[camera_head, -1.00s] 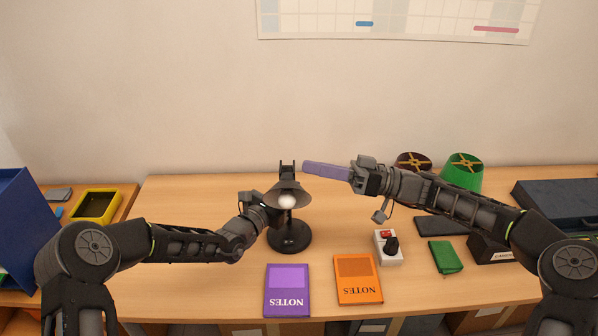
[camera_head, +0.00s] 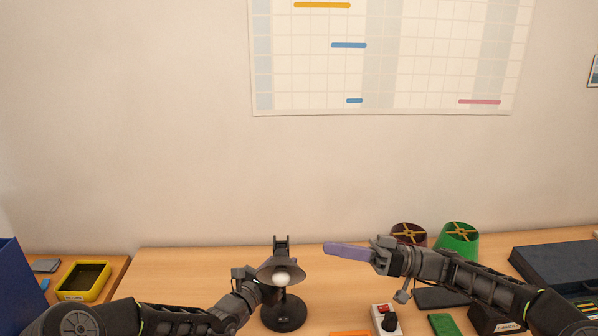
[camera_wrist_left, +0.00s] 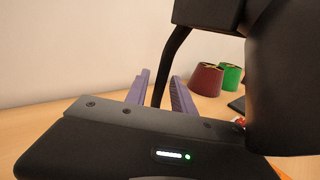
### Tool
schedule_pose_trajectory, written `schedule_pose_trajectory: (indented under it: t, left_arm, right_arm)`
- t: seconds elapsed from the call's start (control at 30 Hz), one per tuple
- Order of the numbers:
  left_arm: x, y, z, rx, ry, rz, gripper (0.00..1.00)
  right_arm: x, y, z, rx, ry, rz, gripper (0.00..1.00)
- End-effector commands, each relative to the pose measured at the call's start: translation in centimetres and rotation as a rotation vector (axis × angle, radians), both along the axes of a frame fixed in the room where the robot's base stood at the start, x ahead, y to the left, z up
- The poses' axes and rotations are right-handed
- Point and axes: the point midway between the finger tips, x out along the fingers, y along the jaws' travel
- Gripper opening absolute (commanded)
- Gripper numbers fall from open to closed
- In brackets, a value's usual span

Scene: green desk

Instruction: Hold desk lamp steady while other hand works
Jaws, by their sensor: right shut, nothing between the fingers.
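The black desk lamp (camera_head: 284,315) stands upright on the desk, its shade facing me with a pale bulb. In the left wrist view its dark thin arm (camera_wrist_left: 176,52) slants down between my left gripper's two purple fingers (camera_wrist_left: 160,90). The fingers stand apart with a visible gap beside the arm, so I see no firm grip. In the head view the left fingers are mostly hidden by the shade. My right gripper (camera_head: 328,248) is shut and empty, its purple fingers together, pointing left above the desk, right of the lamp and apart from it.
A white switch box (camera_head: 385,321) with a red switch and black knob sits right of the lamp. A yellow-rimmed tray (camera_head: 84,279) lies left. The desk behind the left arm is clear.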

Motion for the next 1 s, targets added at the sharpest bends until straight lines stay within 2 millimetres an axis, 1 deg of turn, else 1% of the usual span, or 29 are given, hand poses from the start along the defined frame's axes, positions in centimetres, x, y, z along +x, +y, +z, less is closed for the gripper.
schedule_pose_trajectory:
  t: [0.03, 0.1, 0.37, 0.53, 0.67, 1.0]
  left_arm:
    - [0.0, 0.0, 0.0, 0.000, 0.000, 0.000, 0.35]
    - [0.0, 0.0, 0.0, 0.000, 0.000, 0.000, 0.39]
    - [-0.1, 0.0, 0.0, 0.000, 0.000, 0.000, 0.39]
    - [-0.9, 0.7, -0.1, 0.001, 0.002, 0.000, 0.39]
    - [-2.5, 1.9, -0.1, 0.002, 0.002, 0.001, 0.39]
    - [-8.1, 5.8, 0.0, 0.002, 0.001, 0.001, 0.39]
  right_arm:
    - [0.0, 0.0, 0.0, 0.000, 0.000, 0.000, 0.00]
    - [0.0, 0.0, 0.0, 0.000, 0.000, 0.000, 0.00]
    - [0.0, 0.0, 0.0, 0.000, 0.000, 0.000, 0.00]
    - [0.0, 0.0, 0.0, 0.000, 0.000, 0.000, 0.00]
    - [0.0, 0.0, 0.0, 0.000, 0.000, 0.000, 0.00]
    - [0.0, 0.0, 0.0, 0.000, 0.000, 0.000, 0.00]
